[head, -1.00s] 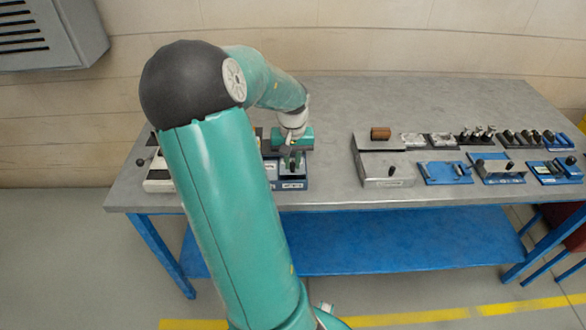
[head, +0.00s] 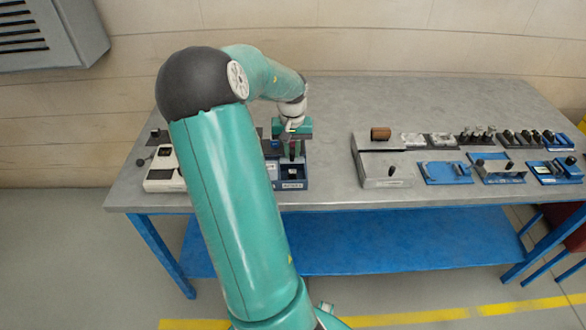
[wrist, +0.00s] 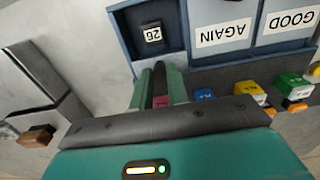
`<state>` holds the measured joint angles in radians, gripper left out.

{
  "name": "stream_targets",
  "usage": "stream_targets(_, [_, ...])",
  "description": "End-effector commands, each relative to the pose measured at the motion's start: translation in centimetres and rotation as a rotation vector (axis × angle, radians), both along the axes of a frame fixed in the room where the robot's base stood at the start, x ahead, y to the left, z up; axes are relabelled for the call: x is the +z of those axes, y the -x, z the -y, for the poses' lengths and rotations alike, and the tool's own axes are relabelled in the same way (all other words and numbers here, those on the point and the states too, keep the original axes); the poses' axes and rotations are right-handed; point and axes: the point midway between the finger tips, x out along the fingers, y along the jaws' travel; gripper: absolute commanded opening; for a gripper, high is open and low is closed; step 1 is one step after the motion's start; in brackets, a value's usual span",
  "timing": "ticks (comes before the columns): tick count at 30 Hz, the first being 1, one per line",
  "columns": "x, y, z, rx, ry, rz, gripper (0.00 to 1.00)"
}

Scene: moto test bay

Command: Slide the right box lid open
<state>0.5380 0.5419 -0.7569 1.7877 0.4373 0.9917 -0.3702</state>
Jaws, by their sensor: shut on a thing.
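The blue-grey sectioned box (head: 291,186) stands at the left part of the bench, in front of my arm. In the wrist view, which is upside down, its end compartment (wrist: 170,38) is uncovered. A black cube marked 26 (wrist: 153,34) lies inside. The neighbouring sections bear labels AGAIN (wrist: 223,33) and GOOD (wrist: 290,20). My gripper (wrist: 160,70) is at the rear edge of the open compartment, shut on a narrow dark upright handle (wrist: 160,84) with a reddish part below. The lid panel is mostly hidden by my gripper, which also shows in the head view (head: 292,150).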

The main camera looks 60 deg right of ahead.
Motion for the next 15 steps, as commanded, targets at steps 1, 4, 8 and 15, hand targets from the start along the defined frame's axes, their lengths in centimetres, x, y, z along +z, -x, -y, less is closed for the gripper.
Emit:
stream_targets(1, [0.13,-0.09,0.2,0.0,0.008,0.003,0.22])
stream_targets(4, [0.1,-0.09,0.17,0.0,0.007,0.002,0.33])
stream_targets(8, [0.08,-0.07,0.13,0.0,0.006,0.002,0.33])
stream_targets(15, [0.96,-0.11,0.14,0.001,0.006,0.003,0.33])
